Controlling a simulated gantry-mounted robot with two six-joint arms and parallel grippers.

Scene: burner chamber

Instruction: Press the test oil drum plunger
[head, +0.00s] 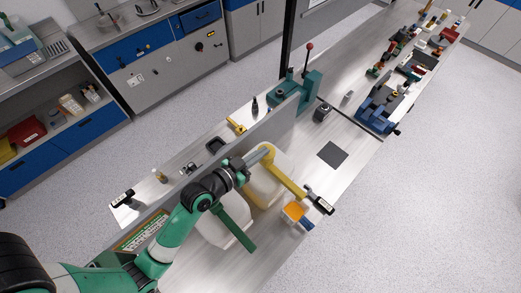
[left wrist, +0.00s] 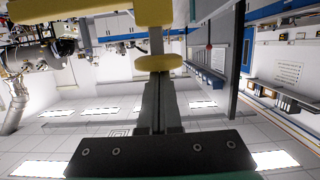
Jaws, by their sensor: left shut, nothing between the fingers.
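Two pale canisters stand at the near end of the bench in the head view. One (head: 262,190) has a yellow pump top with a long yellow arm (head: 287,181); the other (head: 215,232) has a green arm (head: 237,231). I cannot tell which is the test oil drum. My left gripper (head: 241,165) is beside the yellow pump top. In the left wrist view its fingers (left wrist: 158,82) are shut and empty, pointing at a yellow cap (left wrist: 160,62) on a grey stem. A larger yellow part (left wrist: 95,12) lies beyond. Whether fingertips and cap touch is unclear.
An orange-filled container (head: 296,211) stands below the yellow arm's end, by the bench edge. A grey upright panel (head: 268,128) runs along the bench behind the canisters. A green lever press (head: 296,91), a dark square mat (head: 332,155) and a blue device (head: 377,112) are farther along.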

